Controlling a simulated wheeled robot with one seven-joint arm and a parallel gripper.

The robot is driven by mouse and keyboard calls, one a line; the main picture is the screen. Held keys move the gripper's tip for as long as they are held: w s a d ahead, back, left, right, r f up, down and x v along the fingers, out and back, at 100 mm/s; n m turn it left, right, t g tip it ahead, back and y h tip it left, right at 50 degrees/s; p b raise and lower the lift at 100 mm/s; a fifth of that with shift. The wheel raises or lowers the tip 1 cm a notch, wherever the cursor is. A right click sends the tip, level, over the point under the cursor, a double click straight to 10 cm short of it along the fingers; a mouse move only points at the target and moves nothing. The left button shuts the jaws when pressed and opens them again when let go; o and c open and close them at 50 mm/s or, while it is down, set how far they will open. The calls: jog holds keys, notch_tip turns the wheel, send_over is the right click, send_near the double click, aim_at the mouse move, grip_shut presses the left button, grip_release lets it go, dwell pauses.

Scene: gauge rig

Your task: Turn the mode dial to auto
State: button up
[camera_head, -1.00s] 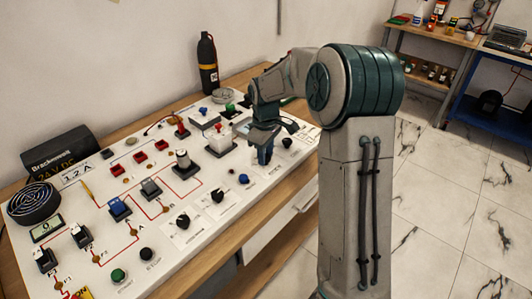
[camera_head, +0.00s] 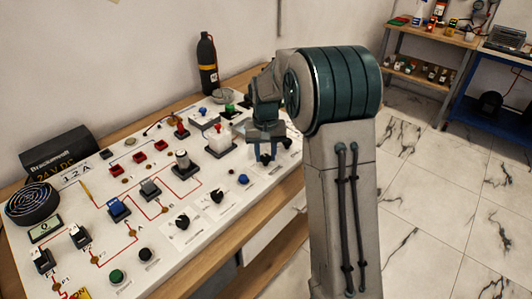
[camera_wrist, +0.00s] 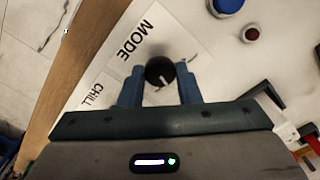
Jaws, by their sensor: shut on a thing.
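The mode dial (camera_wrist: 160,71) is a round black knob with a pale pointer line, beside the printed word MODE on a white plate (camera_wrist: 134,40) in the wrist view. My gripper (camera_wrist: 160,84) has its blue fingers on either side of the dial and is shut on it. The pointer line slants toward the lower part of the wrist view. The auto mark cannot be read. In the head view my gripper (camera_head: 265,158) is down at the panel's right part, and the dial is hidden or too small to tell there.
The white panel (camera_head: 205,245) carries several knobs, switches and buttons. A blue knob (camera_wrist: 228,5) and a red button (camera_wrist: 250,34) are near the dial. A black bottle (camera_head: 207,62) stands behind the panel.

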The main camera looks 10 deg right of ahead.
aim_at(265, 157)
jog(key=m, duration=0.6)
jog(key=shift+w+r+m, duration=0.1)
jog(key=shift+r+m, duration=0.05)
jog(key=shift+m, duration=0.25)
dwell(0.4)
jog(key=o, duration=1)
jog(key=shift+c, duration=0.2)
notch_tip(265, 157, up, 14)
jog(key=shift+p, duration=0.3)
jog(key=s+f+n+t, duration=0.1)
jog(key=s+n, duration=0.3)
jog(key=s, duration=1)
jog(key=s+f+n+t, duration=0.1)
jog(key=s+f+n, duration=0.3)
jog(key=s, duration=1)
jog(key=shift+d+f+t, duration=0.35)
jog(key=shift+d+t, duration=0.05)
